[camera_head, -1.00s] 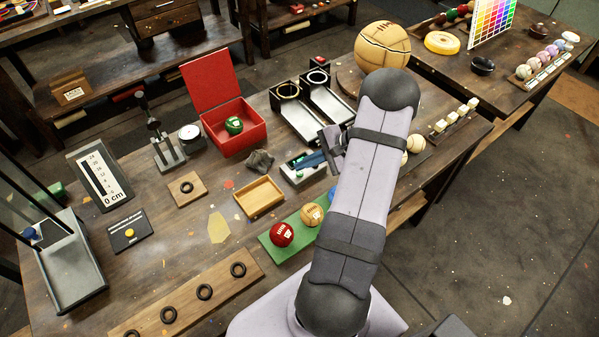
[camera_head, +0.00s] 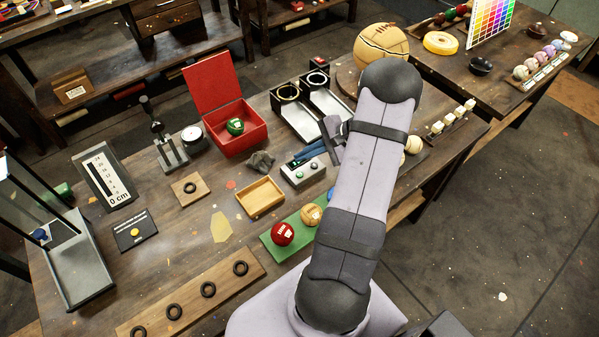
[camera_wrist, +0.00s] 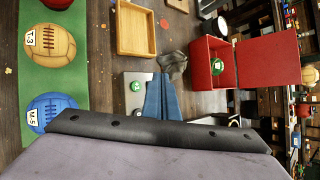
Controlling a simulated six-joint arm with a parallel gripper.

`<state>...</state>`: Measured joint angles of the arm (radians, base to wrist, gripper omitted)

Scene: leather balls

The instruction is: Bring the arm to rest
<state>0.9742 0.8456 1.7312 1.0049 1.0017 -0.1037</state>
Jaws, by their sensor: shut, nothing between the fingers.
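My gripper (camera_head: 298,160) hangs above the table at the left of my raised arm, its blue fingers together and empty. In the wrist view the closed fingers (camera_wrist: 160,100) overlap the grey button box (camera_wrist: 136,92); whether they touch it cannot be told. The box (camera_head: 304,174) shows a green button. A green mat (camera_head: 272,243) beside my arm bears a red ball (camera_head: 282,233) and a tan ball (camera_head: 311,215); a blue ball (camera_wrist: 52,108) shows in the wrist view.
An open red box (camera_head: 236,140) with a green ball (camera_head: 235,127) stands behind. A large tan ball (camera_head: 381,47) stands behind my arm.

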